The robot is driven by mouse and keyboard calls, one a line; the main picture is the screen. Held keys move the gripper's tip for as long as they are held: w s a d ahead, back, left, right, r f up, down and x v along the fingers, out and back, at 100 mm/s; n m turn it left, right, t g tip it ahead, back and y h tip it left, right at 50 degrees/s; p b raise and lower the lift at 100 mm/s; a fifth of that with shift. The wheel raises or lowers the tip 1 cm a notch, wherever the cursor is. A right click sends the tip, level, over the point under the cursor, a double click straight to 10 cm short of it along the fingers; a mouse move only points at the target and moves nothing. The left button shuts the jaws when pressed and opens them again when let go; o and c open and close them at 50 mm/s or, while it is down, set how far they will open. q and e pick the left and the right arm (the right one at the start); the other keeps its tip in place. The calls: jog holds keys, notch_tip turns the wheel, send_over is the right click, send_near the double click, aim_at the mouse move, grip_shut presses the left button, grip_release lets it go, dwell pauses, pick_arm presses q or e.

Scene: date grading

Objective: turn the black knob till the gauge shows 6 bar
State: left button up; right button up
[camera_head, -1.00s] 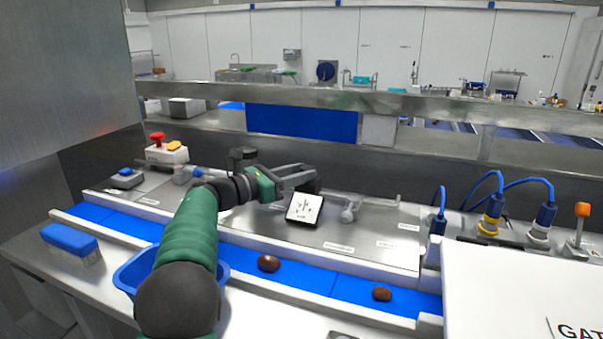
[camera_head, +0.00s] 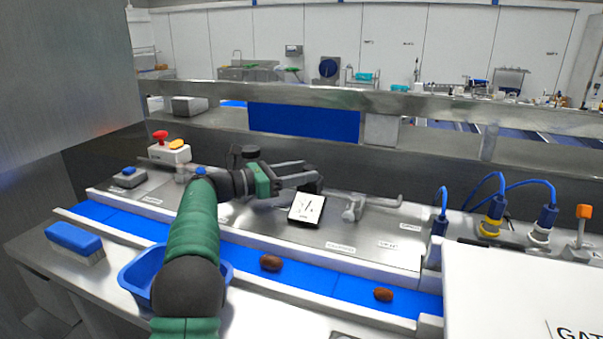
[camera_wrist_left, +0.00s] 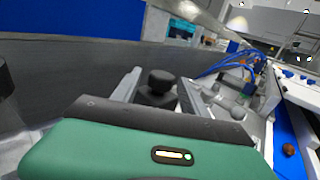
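My left gripper (camera_head: 312,182) reaches in from the left over the steel panel, just behind the white square gauge (camera_head: 307,208). In the left wrist view the black knob (camera_wrist_left: 158,85) stands between the two grey fingers of my left gripper (camera_wrist_left: 160,88). The fingers are apart, one on each side of the knob; I cannot tell whether either touches it. In the head view the knob is mostly hidden by the fingers. The gauge face tilts toward me; its needle and numbers are too small to read. My right gripper is out of view.
A grey lever fitting (camera_head: 352,212) is right of the gauge. A blue belt (camera_head: 330,282) with two brown dates runs in front. A blue basin (camera_head: 135,275), a brush (camera_head: 74,238) and a red-button box (camera_head: 168,152) are at left. Blue-cabled plugs (camera_head: 491,215) stand at right.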

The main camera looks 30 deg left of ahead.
pick_arm(q)
jog(key=shift+o, duration=0.2)
jog(key=shift+s, duration=0.1)
jog(key=shift+s+a, duration=0.25)
jog(key=shift+s, duration=0.05)
jog(key=b+v, duration=0.1)
jog(key=v, duration=0.6)
jog(key=b+v, duration=0.2)
jog(key=v, duration=0.5)
jog(key=shift+s+a+f, duration=0.2)
jog(key=shift+s+a, duration=0.1)
jog(key=shift+s+a+r, duration=0.1)
jog(key=shift+s+a, duration=0.15)
jog(key=shift+s, duration=0.25)
